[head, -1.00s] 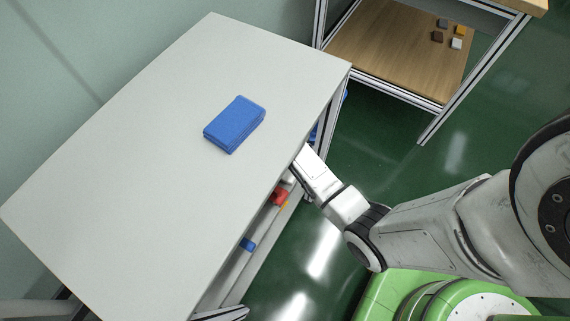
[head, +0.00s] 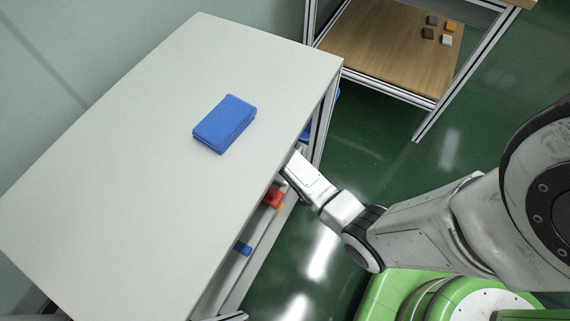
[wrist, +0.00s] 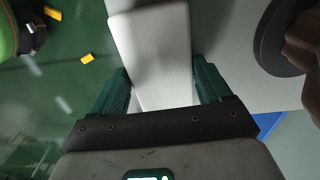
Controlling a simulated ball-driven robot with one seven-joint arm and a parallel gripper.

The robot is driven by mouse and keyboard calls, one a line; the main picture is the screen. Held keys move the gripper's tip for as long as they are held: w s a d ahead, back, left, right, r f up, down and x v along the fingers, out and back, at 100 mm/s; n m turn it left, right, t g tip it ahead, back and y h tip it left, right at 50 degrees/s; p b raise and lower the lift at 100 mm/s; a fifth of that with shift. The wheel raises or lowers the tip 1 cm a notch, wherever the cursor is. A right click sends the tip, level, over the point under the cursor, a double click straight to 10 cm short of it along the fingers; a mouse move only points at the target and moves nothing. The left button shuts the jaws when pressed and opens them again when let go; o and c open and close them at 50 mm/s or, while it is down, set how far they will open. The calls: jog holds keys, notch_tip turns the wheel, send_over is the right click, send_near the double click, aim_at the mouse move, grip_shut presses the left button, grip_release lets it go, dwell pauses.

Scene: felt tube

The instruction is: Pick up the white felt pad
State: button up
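In the wrist view a white block-like pad (wrist: 155,45) extends from the top of the picture down between the two dark green fingers of my gripper (wrist: 163,75). It looks slightly skewed against them. The fingers stand apart on either side of it, and I see no clear sign that they press on it. In the head view my gripper is hidden under the edge of the white table top, where my white wrist (head: 312,180) reaches in at the shelf level. The pad cannot be made out there.
A blue folded pad (head: 224,124) lies on the white table top (head: 130,150). Red (head: 273,197) and blue (head: 243,248) items sit on the shelf below. A wooden shelf unit (head: 385,50) with several small blocks stands at the back. Green floor is open to the right.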

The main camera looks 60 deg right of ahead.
jog(key=c, duration=0.6)
jog(key=shift+s+r+p, duration=0.25)
jog(key=shift+r+p, duration=0.05)
jog(key=shift+r, duration=0.25)
notch_tip(320, 180, up, 6)
jog(key=shift+w+f+p, duration=0.1)
jog(key=shift+p, duration=0.85)
jog(key=s, duration=0.6)
jog(key=s+p, duration=0.1)
jog(key=s, duration=0.6)
jog(key=s+p, duration=0.1)
jog(key=s, duration=0.5)
jog(key=shift+s+d, duration=0.35)
jog(key=shift+s, duration=0.05)
